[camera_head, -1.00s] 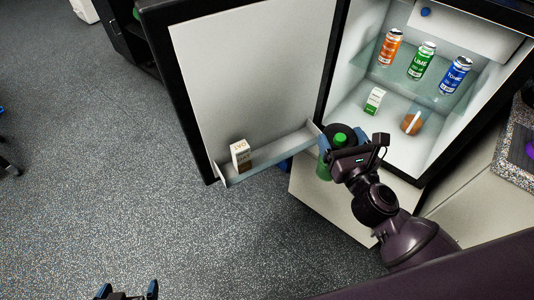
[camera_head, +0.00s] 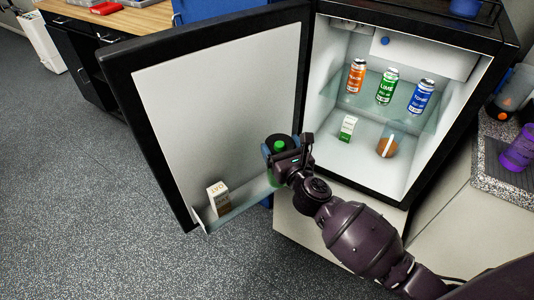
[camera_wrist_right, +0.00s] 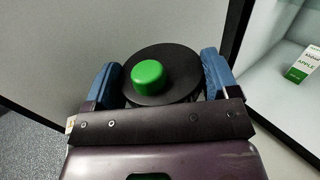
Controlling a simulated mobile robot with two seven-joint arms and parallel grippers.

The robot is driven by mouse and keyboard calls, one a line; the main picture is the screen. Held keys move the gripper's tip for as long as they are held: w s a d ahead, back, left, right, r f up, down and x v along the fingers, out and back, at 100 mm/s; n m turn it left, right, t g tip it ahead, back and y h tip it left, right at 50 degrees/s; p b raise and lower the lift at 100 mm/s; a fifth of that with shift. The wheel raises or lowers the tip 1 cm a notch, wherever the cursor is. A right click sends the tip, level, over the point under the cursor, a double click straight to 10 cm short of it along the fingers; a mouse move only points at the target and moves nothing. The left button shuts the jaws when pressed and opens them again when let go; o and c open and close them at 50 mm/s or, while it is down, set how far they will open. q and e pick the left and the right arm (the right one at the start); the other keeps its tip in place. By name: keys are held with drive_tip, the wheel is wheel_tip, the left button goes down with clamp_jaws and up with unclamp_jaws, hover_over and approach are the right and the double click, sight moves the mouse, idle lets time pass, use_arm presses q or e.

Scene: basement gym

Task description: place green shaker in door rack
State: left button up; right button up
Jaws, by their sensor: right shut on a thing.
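The green shaker (camera_head: 279,147) has a black lid and a green cap, and it is upright in my right gripper (camera_head: 281,146). In the right wrist view the cap of the shaker (camera_wrist_right: 149,76) shows between the two blue fingers of the gripper (camera_wrist_right: 162,82), which are shut on it. The door rack (camera_head: 240,202) runs along the bottom of the open fridge door. The shaker is at the rack's hinge-side end; my gripper hides whether it touches the rack. My left gripper is out of view.
An oat carton (camera_head: 218,197) stands at the rack's outer end. A purple shaker (camera_head: 518,150) is on the right counter.

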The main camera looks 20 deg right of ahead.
sight(269, 138)
drive_tip(key=w, duration=0.1)
drive_tip(key=w+a, duration=0.1)
drive_tip(key=w, duration=0.3)
drive_tip(key=shift+a+f+b, duration=0.1)
drive_tip(key=shift+a+b, duration=0.2)
drive_tip(key=shift+b, duration=0.1)
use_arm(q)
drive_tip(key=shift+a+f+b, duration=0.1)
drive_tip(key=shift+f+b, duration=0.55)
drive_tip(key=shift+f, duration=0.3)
use_arm(e)
wheel_tip(269, 138, down, 2)
drive_tip(key=shift+f, duration=0.2)
drive_tip(key=f+b, duration=0.1)
drive_tip(key=f, duration=0.1)
drive_tip(key=f+b, duration=0.2)
drive_tip(key=shift+w+a+f, duration=0.1)
drive_tip(key=shift+w+f, duration=0.1)
drive_tip(key=shift+f, duration=0.15)
drive_tip(key=o, duration=1.2)
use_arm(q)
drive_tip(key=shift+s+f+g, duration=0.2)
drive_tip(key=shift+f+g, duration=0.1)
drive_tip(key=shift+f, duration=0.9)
use_arm(e)
drive_tip(key=shift+o, duration=0.3)
